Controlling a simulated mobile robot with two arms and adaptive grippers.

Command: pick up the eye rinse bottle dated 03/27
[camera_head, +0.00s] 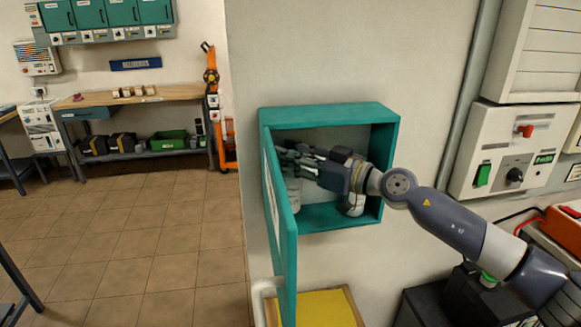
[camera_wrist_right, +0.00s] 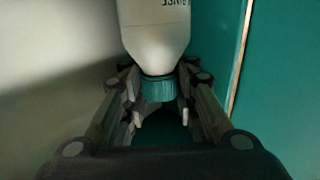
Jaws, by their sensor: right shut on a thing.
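My right gripper (camera_head: 298,160) reaches into an open teal wall cabinet (camera_head: 330,113). In the right wrist view, my right gripper (camera_wrist_right: 160,112) has its fingers closed around the teal cap (camera_wrist_right: 158,88) of a white eye rinse bottle (camera_wrist_right: 155,40). Part of the word "RINSE" shows upside down on it; no date can be read. In the head view, a white bottle (camera_head: 293,192) shows below the fingertips at the cabinet's left. Another pale bottle (camera_head: 353,206) stands at the right, partly behind my wrist. My left gripper is not in view.
The cabinet door (camera_head: 276,215) hangs open towards me on the left, close to my fingers. A yellow-topped surface (camera_head: 320,308) is below. A switch panel (camera_head: 510,150) is on the wall at right. Open tiled floor (camera_head: 150,230) lies to the left.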

